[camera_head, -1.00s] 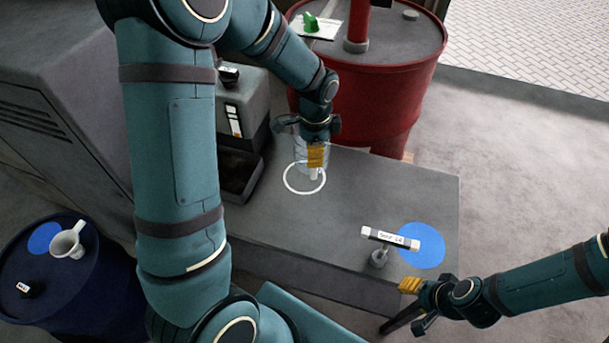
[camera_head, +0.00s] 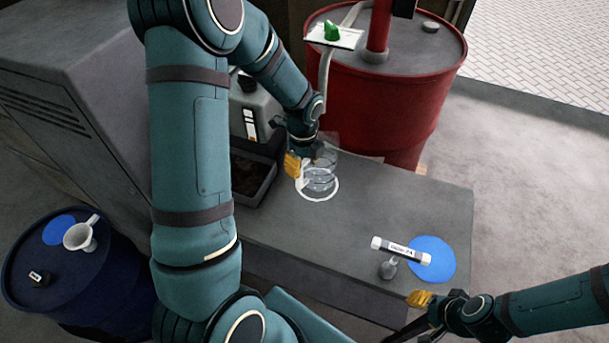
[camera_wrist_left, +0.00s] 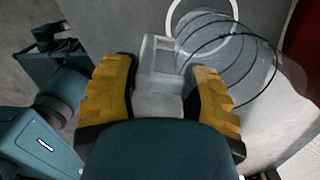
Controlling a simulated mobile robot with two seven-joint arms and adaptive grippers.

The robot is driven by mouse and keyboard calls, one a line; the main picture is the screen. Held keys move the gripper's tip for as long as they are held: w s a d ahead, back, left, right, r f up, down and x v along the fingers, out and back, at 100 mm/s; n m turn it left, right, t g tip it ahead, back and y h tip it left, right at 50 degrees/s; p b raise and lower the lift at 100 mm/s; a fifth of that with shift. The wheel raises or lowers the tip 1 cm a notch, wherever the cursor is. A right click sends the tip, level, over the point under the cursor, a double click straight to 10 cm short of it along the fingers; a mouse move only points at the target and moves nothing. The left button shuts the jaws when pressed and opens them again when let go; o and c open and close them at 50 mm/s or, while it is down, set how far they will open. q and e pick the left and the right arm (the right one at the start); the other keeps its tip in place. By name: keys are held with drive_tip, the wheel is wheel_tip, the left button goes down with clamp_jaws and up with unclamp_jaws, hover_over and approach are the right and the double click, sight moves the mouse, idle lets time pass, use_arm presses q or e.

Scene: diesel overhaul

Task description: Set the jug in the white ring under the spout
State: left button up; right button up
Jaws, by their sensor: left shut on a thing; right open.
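The clear jug (camera_head: 322,178) has a pale handle (camera_wrist_left: 160,72) and dark lines around its body (camera_wrist_left: 238,58). My left gripper (camera_head: 293,166) is shut on the handle, with the jug body to its right in the head view. Its yellow fingers (camera_wrist_left: 165,95) flank the handle in the wrist view. The white ring (camera_head: 325,199) lies on the grey bench; the jug overlaps its far part in the head view. I cannot tell whether the jug touches the bench. My right gripper (camera_head: 420,299) is open and empty near the bench's front right.
A red drum (camera_head: 385,110) stands behind the bench, with a green piece (camera_head: 332,31) on a white plate above it. A dark tray (camera_head: 250,180) is left of the ring. A blue drum (camera_head: 75,285) holds a white funnel-like cup (camera_head: 80,237).

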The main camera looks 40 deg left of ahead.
use_arm(q)
drive_tip(key=shift+w+f+b, duration=0.1)
drive_tip(key=shift+f+b, duration=0.25)
drive_tip(key=shift+f, duration=1.7)
drive_tip(key=shift+f, duration=0.15)
drive_tip(key=o, duration=1.3)
drive_tip(key=shift+c, duration=0.2)
drive_tip(key=shift+r, duration=0.25)
wheel_tip(320, 180, up, 12)
drive_tip(key=shift+f+p, duration=0.1)
drive_tip(key=shift+p, duration=1)
